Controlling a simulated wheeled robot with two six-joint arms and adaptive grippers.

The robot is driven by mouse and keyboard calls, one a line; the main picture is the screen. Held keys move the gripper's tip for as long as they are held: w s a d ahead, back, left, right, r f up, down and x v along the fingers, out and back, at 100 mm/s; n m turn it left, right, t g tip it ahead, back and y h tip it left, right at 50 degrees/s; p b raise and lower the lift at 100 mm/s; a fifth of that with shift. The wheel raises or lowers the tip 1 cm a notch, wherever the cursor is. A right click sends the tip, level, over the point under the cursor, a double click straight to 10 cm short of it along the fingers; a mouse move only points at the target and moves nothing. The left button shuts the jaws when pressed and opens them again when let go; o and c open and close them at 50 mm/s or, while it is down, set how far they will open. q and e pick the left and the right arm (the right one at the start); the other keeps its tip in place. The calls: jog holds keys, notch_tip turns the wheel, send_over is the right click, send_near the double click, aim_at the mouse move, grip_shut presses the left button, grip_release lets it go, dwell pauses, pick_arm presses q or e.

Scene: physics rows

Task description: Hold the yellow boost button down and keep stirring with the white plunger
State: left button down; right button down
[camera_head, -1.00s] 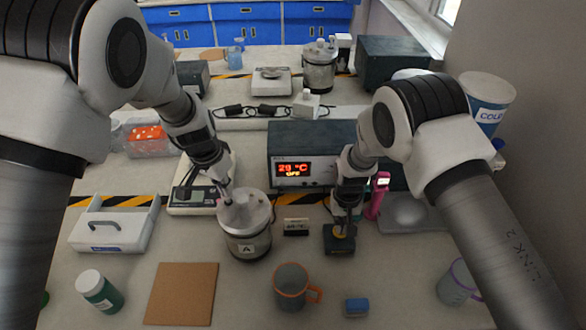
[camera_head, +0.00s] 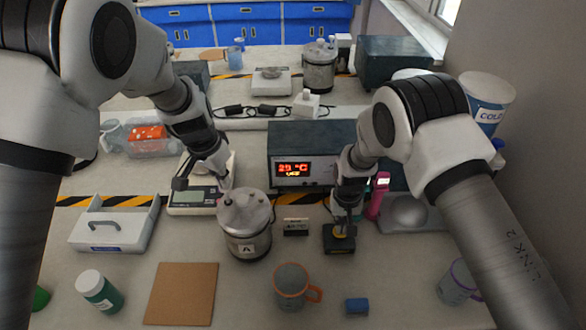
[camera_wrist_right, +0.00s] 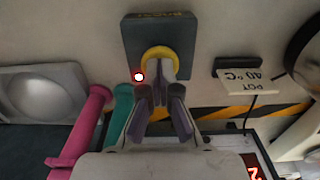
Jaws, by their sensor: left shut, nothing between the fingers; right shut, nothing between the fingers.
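A silver lidded pot marked "A" (camera_head: 246,240) stands left of centre in the head view. My left gripper (camera_head: 224,184) is shut just above the back left of its lid. I cannot clearly make out the white plunger; the fingers and pot crowd that spot. The boost box (camera_head: 340,246) is right of the pot, with the yellow button (camera_head: 340,234) on top. My right gripper (camera_head: 344,226) is shut and points down onto it. In the right wrist view the closed fingertips (camera_wrist_right: 158,68) lie over the yellow button (camera_wrist_right: 148,57), apparently touching; a red light glows beside it.
A dark heater unit (camera_head: 312,142) with a lit red temperature display stands behind. A small "POT 40 °C" sign (camera_wrist_right: 248,84) is near the boost box. A mug (camera_head: 290,285), blue block (camera_head: 357,306) and cork mat (camera_head: 182,293) lie in front. A pink-handled thing (camera_head: 377,195) stands right of my right gripper.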

pick_arm(q)
jog(key=shift+s+x, duration=0.15)
jog(key=shift+x, duration=0.8)
jog(key=shift+s+x, duration=0.2)
jog(key=shift+x, duration=0.75)
jog(key=shift+w+v, duration=0.15)
jog(key=shift+v, duration=0.8)
jog(key=shift+w+v, duration=0.2)
jog(key=shift+v, duration=0.75)
jog(key=shift+s+x, duration=0.15)
jog(key=shift+x, duration=0.8)
jog(key=shift+s+x, duration=0.2)
jog(key=shift+x, duration=0.75)
jog(key=shift+a, duration=0.2)
jog(key=shift+w+v, duration=0.15)
jog(key=shift+v, duration=0.8)
jog(key=shift+w+v, duration=0.15)
jog(key=shift+v, duration=0.75)
jog(key=shift+d, duration=0.2)
